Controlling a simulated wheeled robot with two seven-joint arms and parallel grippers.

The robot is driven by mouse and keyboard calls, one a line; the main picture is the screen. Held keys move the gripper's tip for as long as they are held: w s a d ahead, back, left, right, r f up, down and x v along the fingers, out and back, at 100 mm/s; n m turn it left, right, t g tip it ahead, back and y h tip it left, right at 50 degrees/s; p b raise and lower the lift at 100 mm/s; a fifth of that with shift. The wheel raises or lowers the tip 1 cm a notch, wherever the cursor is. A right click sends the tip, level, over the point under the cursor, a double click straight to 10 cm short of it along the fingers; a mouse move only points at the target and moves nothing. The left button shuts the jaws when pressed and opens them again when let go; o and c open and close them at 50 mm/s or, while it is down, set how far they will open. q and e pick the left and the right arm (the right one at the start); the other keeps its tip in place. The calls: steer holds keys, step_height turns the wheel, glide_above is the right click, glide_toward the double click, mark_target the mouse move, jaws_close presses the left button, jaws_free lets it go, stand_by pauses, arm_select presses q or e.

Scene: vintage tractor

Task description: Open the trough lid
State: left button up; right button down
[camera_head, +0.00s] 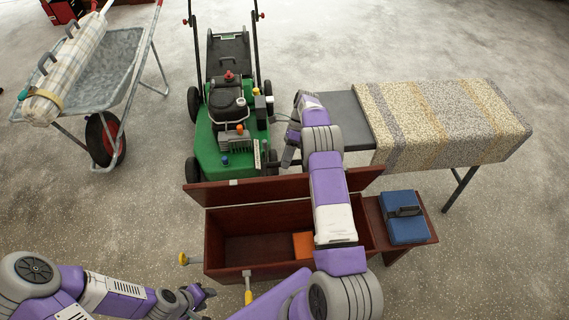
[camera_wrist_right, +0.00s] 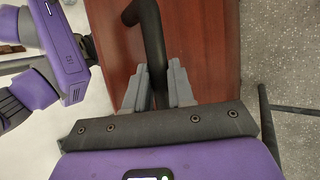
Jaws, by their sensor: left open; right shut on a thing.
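The trough (camera_head: 228,252) is a long reddish-brown wooden box at the middle front of the head view, and its inside shows. Its lid (camera_head: 215,193) stands raised along the far side; my right arm hides part of it. My right gripper (camera_head: 289,157) is behind the lid. In the right wrist view, the right gripper (camera_wrist_right: 157,88) is shut on a black bent handle (camera_wrist_right: 150,35) that stands out from a red-brown wooden panel (camera_wrist_right: 205,40), which looks like the lid. My left gripper (camera_head: 203,298) is open and empty, low in front of the trough's near left side.
An orange block (camera_head: 303,245) lies inside the trough. Yellow-ended pieces (camera_head: 248,296) stick out at its front. A blue box (camera_head: 404,217) sits on a side shelf. A green mower (camera_head: 212,155) stands behind, a cloth-covered table (camera_head: 440,125) right, a wheelbarrow (camera_head: 100,75) left.

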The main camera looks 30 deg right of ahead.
steer(key=shift+d+f, duration=0.3)
steer(key=shift+f, duration=0.45)
steer(key=c, duration=1.2)
jaws_free()
steer(key=shift+c, duration=0.2)
steer(key=shift+o, duration=1.4)
steer(key=shift+w+d, duration=0.1)
steer(key=shift+w, duration=0.05)
steer(key=shift+w+r, duration=0.15)
steer(key=shift+r, duration=0.05)
step_height(320, 180, up, 10)
steer(key=p, duration=0.2)
steer(key=shift+p, duration=0.4)
